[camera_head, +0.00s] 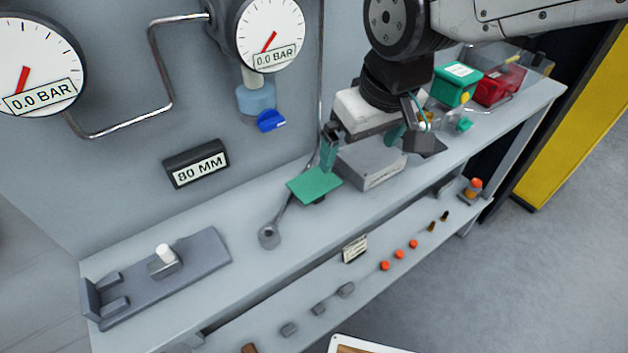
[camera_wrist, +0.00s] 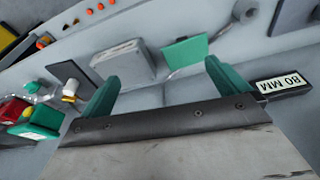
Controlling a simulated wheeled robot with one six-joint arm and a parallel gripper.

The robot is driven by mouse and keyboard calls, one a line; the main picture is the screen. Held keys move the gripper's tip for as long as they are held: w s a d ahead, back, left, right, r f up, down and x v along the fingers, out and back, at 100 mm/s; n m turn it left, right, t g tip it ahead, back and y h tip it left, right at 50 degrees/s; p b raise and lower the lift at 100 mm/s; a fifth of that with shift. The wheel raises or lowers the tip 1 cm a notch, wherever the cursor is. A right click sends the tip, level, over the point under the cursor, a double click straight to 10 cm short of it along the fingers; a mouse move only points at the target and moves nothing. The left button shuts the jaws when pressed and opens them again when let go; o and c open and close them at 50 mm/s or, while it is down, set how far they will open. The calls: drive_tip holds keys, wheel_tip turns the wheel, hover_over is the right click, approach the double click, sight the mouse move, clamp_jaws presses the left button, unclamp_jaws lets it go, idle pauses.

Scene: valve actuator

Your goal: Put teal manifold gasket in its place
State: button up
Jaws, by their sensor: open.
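A flat teal plate, the teal manifold gasket (camera_head: 314,185), is on the bench left of a grey block, with a small dark piece under its front edge. It also shows in the wrist view (camera_wrist: 186,52), beyond my fingers. My gripper (camera_head: 362,152) is open and empty, with teal fingers. In the head view it is up and right of the gasket, in front of or above the grey block; the height is hard to judge. In the wrist view the gripper (camera_wrist: 160,76) has its fingers wide apart, with nothing between them.
The grey block (camera_head: 372,165) stands beside the gasket. A wrench-like tool (camera_head: 269,235) lies to its left. A grey fixture (camera_head: 205,255) with a white peg (camera_head: 165,253) is at the bench's left end. Green (camera_head: 456,85) and red (camera_head: 500,86) boxes stand far right. A lower shelf holds small parts.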

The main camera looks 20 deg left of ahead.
drive_tip(key=n, duration=0.1)
approach(314, 182)
drive_tip(key=shift+s+d+f, duration=0.15)
drive_tip(key=shift+s+d, duration=0.05)
drive_tip(key=shift+s, duration=0.1)
drive_tip(key=x, duration=0.7)
drive_tip(key=shift+w+a, duration=0.15)
drive_tip(key=shift+w, duration=0.15)
drive_tip(key=c, duration=1)
